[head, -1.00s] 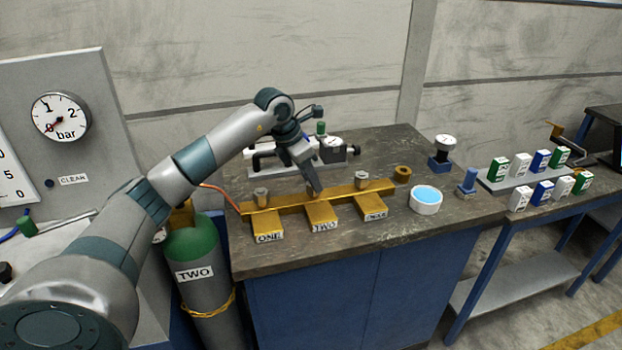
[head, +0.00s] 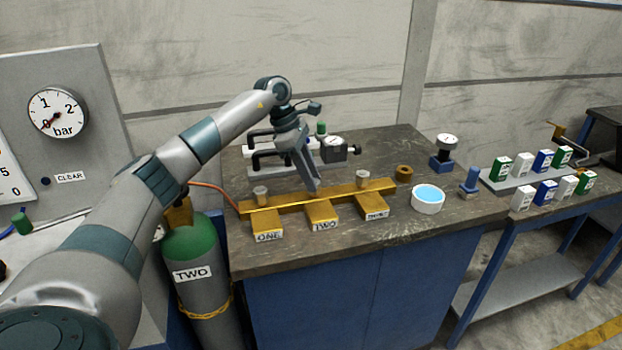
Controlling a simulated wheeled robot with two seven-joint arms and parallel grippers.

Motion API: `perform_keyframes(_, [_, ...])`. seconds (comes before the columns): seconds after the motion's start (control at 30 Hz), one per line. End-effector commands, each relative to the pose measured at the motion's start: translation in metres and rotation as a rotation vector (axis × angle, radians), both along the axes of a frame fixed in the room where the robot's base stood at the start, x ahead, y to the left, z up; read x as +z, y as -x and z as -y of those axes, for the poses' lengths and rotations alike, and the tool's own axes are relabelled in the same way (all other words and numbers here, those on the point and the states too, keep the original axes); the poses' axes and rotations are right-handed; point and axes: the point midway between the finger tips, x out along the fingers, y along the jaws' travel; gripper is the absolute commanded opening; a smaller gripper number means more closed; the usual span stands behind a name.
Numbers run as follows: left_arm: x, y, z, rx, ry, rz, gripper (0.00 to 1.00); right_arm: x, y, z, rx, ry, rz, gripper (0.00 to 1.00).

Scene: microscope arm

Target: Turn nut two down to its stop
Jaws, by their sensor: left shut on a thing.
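The brass manifold (head: 290,203) lies on the workbench with three blocks labelled ONE (head: 266,228), TWO (head: 322,216) and a third whose label is hard to read (head: 374,209). A pale nut (head: 261,192) stands above block ONE and another (head: 362,178) above the third block. My left gripper (head: 316,186) points down at the bar above block TWO, its jaws shut on nut two. The nut itself is hidden by the fingers, so its height cannot be told. My right gripper is not in view.
To the right are a brass ring (head: 403,173), a dish of blue liquid (head: 428,199) and a blue post (head: 469,182). A green-topped cylinder (head: 190,245) stands left of the bench.

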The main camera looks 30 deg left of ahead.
Motion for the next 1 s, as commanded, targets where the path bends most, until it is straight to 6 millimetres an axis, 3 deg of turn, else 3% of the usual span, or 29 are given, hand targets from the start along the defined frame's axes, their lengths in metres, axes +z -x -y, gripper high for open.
perform_keyframes(0.5, [0.001, -0.004, -0.001, -0.447, 0.0, 0.003, 0.06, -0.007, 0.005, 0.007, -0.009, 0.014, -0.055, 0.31])
perform_keyframes(1.0, [0.001, -0.004, -0.001, -0.591, -0.002, 0.003, 0.06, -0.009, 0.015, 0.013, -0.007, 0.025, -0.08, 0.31])
